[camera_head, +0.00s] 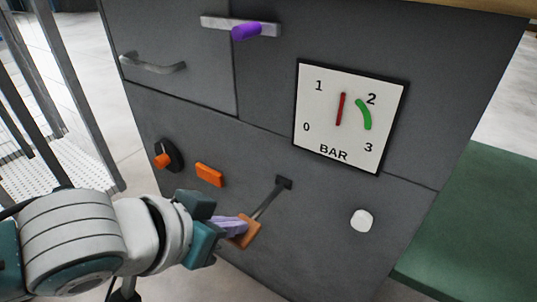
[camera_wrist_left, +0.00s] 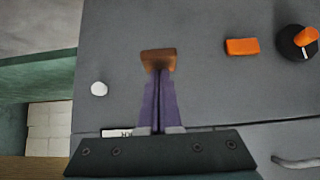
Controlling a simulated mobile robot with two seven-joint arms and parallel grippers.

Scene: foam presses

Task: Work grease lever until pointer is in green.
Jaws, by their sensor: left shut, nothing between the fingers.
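The grease lever (camera_head: 268,200) is a thin grey rod coming out of a dark slot, with an orange-brown handle (camera_head: 245,235) at its lower end. My left gripper (camera_head: 239,227) is shut, its purple fingertips at the handle and not around it. In the left wrist view the tips meet the near edge of the handle (camera_wrist_left: 158,60); whether they touch is hard to tell. The square white gauge (camera_head: 348,115) reads 0 to 3 BAR. Its red pointer (camera_head: 340,109) stands between 1 and 2, left of the green band (camera_head: 364,114). My right gripper is not in view.
The dark grey panel also carries an orange knob (camera_head: 163,160), an orange rectangular block (camera_head: 209,175), a white round button (camera_head: 361,220), a purple handle (camera_head: 246,32) on a grey bar and a curved drawer handle (camera_head: 153,65). A green surface (camera_head: 475,225) lies right.

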